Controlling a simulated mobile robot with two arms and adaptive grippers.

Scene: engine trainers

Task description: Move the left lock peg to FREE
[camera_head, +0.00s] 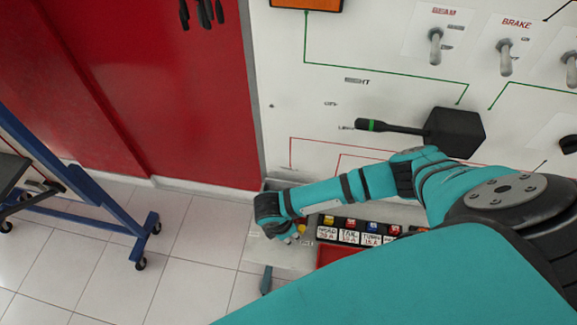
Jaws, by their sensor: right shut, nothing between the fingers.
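I cannot pick out a left lock peg or a FREE label in this view. My right arm, teal and black, comes in from the right and reaches across in front of the white panel (340,60). My right gripper (292,240) is at the arm's far left end, low in the picture. It is shut and appears empty, above a pale surface beside a small yellow piece (301,223). The gripper is small here, and the arm hides part of what lies behind it. My left gripper is not in view.
A row of fuse blocks (350,237) with coloured tops stands right of the gripper, with a red tray (330,255) below. A black stalk lever (395,128) juts from the panel, with toggle switches (435,47) above. A blue wheeled stand (95,195) is left; tiled floor between is clear.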

